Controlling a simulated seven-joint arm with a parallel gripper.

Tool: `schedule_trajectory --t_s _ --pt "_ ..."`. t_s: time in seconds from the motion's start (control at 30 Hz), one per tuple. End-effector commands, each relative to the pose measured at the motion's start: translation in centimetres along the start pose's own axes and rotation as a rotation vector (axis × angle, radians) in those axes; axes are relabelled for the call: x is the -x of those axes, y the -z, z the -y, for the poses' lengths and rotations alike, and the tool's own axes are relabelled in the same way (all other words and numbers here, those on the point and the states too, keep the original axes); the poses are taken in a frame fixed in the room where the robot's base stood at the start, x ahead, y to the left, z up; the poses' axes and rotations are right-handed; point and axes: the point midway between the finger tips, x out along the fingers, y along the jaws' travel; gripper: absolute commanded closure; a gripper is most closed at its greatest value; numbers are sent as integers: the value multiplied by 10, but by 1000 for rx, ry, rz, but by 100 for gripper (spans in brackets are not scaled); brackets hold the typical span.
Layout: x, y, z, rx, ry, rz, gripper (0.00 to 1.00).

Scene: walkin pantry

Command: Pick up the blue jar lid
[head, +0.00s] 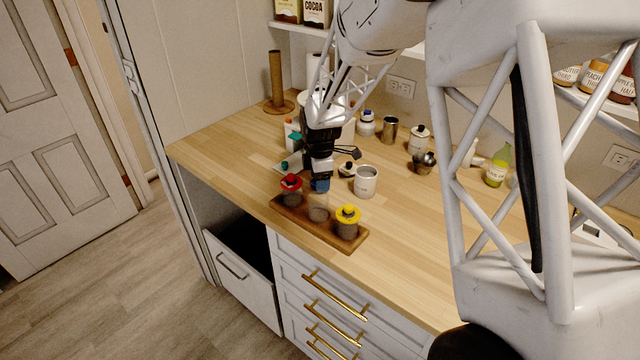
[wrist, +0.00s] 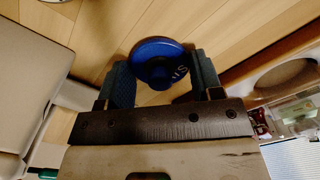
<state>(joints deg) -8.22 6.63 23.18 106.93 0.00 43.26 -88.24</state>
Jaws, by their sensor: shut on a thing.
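My gripper (wrist: 160,90) is shut on the blue jar lid (wrist: 158,58), which sits between the two fingertips in the wrist view. The lid is round, with a knob and pale lettering on its face. In the head view the blue lid (head: 321,185) shows at the bottom of my gripper, just above the middle jar. That clear jar (head: 318,208) stands open-topped on a wooden tray (head: 350,252), between a jar with a red lid (head: 291,190) and a jar with a yellow lid (head: 348,222). Whether the blue lid touches the middle jar I cannot tell.
A white canister (head: 366,182) stands close to the right of my gripper. More containers, including a metal tumbler (head: 389,130) and a green bottle (head: 498,165), stand farther back. The wooden counter (head: 420,240) is clear at the front right. An open drawer (head: 240,275) lies below.

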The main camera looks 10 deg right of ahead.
Motion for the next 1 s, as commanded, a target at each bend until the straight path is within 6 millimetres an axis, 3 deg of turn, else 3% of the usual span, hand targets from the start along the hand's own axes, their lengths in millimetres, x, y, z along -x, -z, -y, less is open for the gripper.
schedule_trajectory --t_s 0.47,1.0 --pt "9 0 0 0 -1 0 62" --pt "81 0 0 0 -2 0 62"
